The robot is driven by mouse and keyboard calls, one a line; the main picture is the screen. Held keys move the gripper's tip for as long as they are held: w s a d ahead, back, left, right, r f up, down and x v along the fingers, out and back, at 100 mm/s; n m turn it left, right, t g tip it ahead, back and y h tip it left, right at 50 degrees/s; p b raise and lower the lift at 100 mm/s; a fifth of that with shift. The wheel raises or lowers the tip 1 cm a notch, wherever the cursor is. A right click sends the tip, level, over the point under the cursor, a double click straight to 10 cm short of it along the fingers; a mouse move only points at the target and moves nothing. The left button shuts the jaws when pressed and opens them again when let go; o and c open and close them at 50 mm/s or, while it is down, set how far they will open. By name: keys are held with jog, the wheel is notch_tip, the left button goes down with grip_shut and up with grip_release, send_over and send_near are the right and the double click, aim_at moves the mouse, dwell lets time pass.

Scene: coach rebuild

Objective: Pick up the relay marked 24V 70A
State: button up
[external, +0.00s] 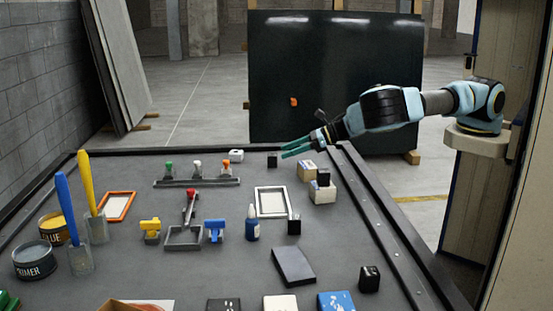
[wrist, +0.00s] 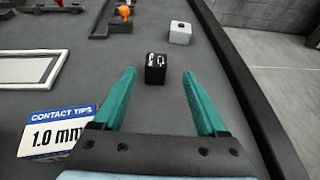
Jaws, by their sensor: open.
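My gripper (external: 284,152) is open and empty, its green fingers reaching left over the far right part of the table. In the wrist view, a small black cube (wrist: 155,70) with white marks on top lies ahead between the fingertips (wrist: 159,75); the marks are too small to read. It appears as the black cube (external: 272,161) just left of and below the fingertips in the external view. Other black cubes are on a small box (external: 323,175), beside the white frame (external: 294,226) and near the front right (external: 369,281). No 24V 70A mark is legible.
A white cube (wrist: 180,33) stands beyond the black one. A contact tips box (wrist: 55,134) lies left of my gripper. A white frame (external: 257,203), blue bottle (external: 252,226) and switch rack (external: 197,182) stand further left. The raised right table edge (external: 390,225) is near.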

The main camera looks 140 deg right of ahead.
aim_at(264, 167)
jog(key=x, duration=0.3)
jog(key=shift+w+d, duration=0.1)
jog(key=p+x, duration=0.1)
jog(key=x, duration=0.1)
jog(key=p+x, duration=0.2)
jog(key=shift+w+d+r, duration=0.1)
jog(key=shift+w+d, duration=0.1)
jog(key=shift+w, duration=0.25)
jog(key=shift+w+d+f, duration=0.2)
jog(key=shift+w+f, duration=0.05)
grip_shut()
